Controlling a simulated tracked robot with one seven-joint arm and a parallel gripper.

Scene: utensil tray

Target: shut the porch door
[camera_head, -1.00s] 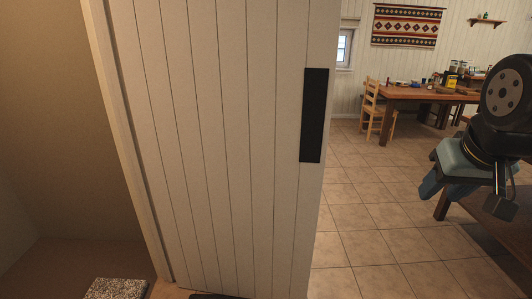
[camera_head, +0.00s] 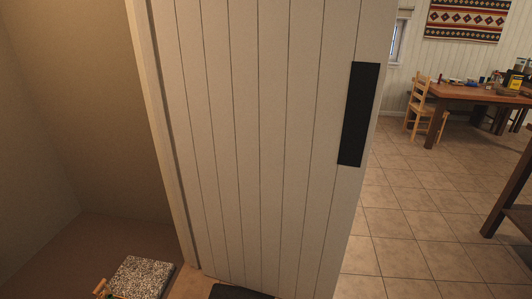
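The white plank door (camera_head: 265,150) stands open in front of me, a little right of the middle of the head view. It has vertical grooves and a black rectangular plate (camera_head: 359,114) near its right edge. Its left edge meets a pale door frame (camera_head: 160,120). The doorway opening shows to the left of the frame. My gripper is not in view now, so its state and its distance from the door are hidden.
A speckled slab (camera_head: 142,277) lies on the floor at lower left, with a small wooden thing beside it. A dark mat (camera_head: 238,292) lies at the door's foot. Tiled floor (camera_head: 400,225) is clear on the right. A table (camera_head: 470,96) and chair (camera_head: 418,104) stand far off; dark furniture (camera_head: 512,195) is at the right edge.

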